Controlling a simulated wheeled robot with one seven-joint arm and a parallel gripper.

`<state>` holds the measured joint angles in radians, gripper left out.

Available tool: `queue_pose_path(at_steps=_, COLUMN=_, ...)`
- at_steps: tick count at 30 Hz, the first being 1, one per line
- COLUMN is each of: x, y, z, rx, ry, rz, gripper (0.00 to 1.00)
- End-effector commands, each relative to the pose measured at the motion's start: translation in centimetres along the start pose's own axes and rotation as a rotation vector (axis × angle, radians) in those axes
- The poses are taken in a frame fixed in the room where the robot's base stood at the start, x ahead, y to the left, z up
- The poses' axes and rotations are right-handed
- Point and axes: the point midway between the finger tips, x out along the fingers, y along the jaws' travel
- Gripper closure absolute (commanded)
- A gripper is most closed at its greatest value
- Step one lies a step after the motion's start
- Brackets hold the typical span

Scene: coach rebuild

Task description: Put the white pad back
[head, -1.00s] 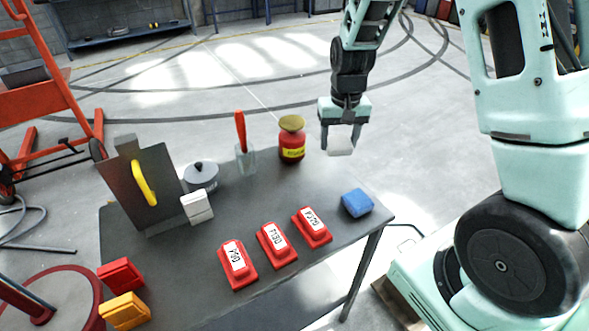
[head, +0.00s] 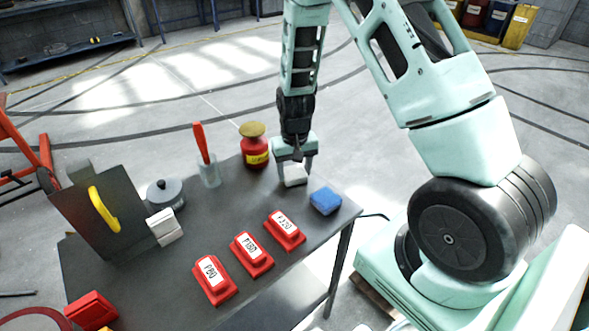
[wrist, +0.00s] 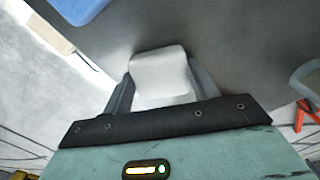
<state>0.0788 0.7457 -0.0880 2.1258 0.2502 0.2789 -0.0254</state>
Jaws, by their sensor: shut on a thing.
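My gripper (head: 294,170) is shut on a white pad (head: 294,180), which sits between its two fingers. The pad is low over the back right part of the grey table (head: 225,225), behind the blue pad (head: 326,200); I cannot tell whether it touches the table. In the wrist view the white pad (wrist: 160,75) is between the fingers, and a corner of the blue pad (wrist: 78,8) shows at the top left. A stack of white pads (head: 164,227) stands beside the dark board at the left.
Three red labelled blocks (head: 250,254) lie along the front. A red and yellow jar (head: 254,150) stands just left of my gripper. A cup with a red-handled tool (head: 209,173), a grey lidded pot (head: 165,194) and a dark board with a yellow handle (head: 104,212) are further left.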

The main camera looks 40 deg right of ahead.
Motion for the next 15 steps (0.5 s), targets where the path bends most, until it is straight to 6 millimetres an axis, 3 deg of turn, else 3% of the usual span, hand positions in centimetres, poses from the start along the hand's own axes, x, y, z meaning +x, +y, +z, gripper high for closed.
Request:
queue_pose_path(at_steps=2, x=0.2, y=0.02, z=0.04, rx=0.0, ry=-0.001, rz=0.001, gripper=0.59)
queue_pose_path(at_steps=3, x=0.22, y=0.02, z=0.05, rx=0.0, ry=-0.001, rz=0.001, gripper=0.3)
queue_pose_path(at_steps=4, x=0.22, y=0.02, z=0.06, rx=0.0, ry=-0.002, rz=0.001, gripper=0.21)
queue_pose_path(at_steps=15, x=-0.29, y=-0.01, z=-0.01, rx=0.0, ry=0.0, rz=0.0, gripper=0.19)
